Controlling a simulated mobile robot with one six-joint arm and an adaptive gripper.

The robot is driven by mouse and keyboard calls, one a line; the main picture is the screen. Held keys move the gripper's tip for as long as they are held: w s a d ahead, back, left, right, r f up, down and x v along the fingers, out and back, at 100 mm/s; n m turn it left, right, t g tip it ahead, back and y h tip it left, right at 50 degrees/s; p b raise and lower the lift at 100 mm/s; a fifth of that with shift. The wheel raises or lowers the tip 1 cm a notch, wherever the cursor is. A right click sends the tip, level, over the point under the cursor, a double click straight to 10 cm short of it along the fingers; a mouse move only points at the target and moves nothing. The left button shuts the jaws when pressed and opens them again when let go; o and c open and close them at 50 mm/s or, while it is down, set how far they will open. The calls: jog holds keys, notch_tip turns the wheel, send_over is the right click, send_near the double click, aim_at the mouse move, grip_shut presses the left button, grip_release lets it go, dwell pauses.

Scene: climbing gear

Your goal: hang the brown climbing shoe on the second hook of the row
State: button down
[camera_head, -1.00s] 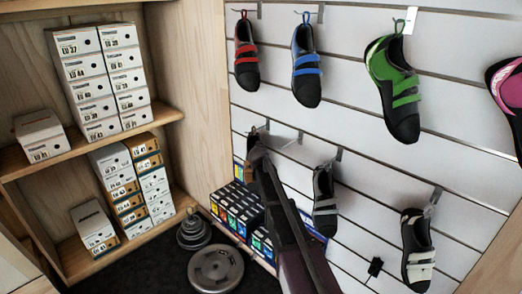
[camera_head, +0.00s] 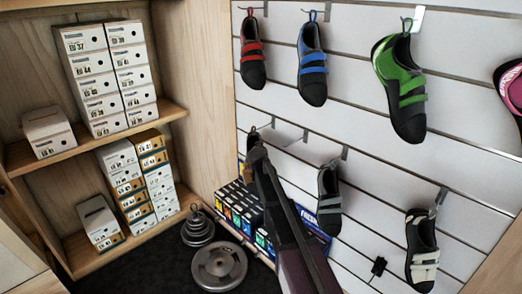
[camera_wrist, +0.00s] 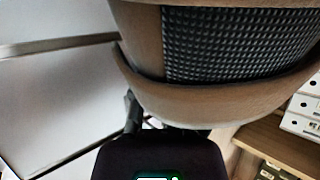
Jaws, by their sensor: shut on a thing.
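My gripper (camera_head: 256,148) is shut on the brown climbing shoe, in front of the lower left of the slatted wall. Only a small dark and brown piece of the shoe (camera_head: 252,136) shows past the gripper in the head view. In the wrist view the brown shoe (camera_wrist: 140,60) fills the top, with a dark textured patch. In the lower row, an empty hook (camera_head: 303,136) sits to the right of my gripper. Further right, a grey shoe (camera_head: 329,193) and a black shoe with white straps (camera_head: 422,250) hang on hooks. Whether the brown shoe touches a hook is hidden.
Red (camera_head: 252,55), blue (camera_head: 312,65) and green (camera_head: 400,85) shoes hang above, with a pink one (camera_head: 512,90) at the right edge. Small boxes (camera_head: 238,208) stand below my gripper. Weight plates (camera_head: 219,267) lie on the floor. Shoe boxes (camera_head: 88,75) fill the left shelves.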

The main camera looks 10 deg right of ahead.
jog(key=shift+a, duration=0.1)
dwell(0.3)
jog(key=shift+s+a, duration=1)
jog(key=shift+a, duration=0.3)
jog(key=shift+a, duration=0.1)
jog(key=s+a+r+p, duration=0.1)
jog(key=s+a, duration=0.4)
jog(key=a, duration=0.2)
jog(key=shift+s, duration=0.15)
dwell(0.5)
notch_tip(320, 180, up, 10)
jog(key=p, duration=0.9)
jog(key=shift+f+p, duration=0.2)
jog(key=shift+p, duration=0.15)
dwell(0.8)
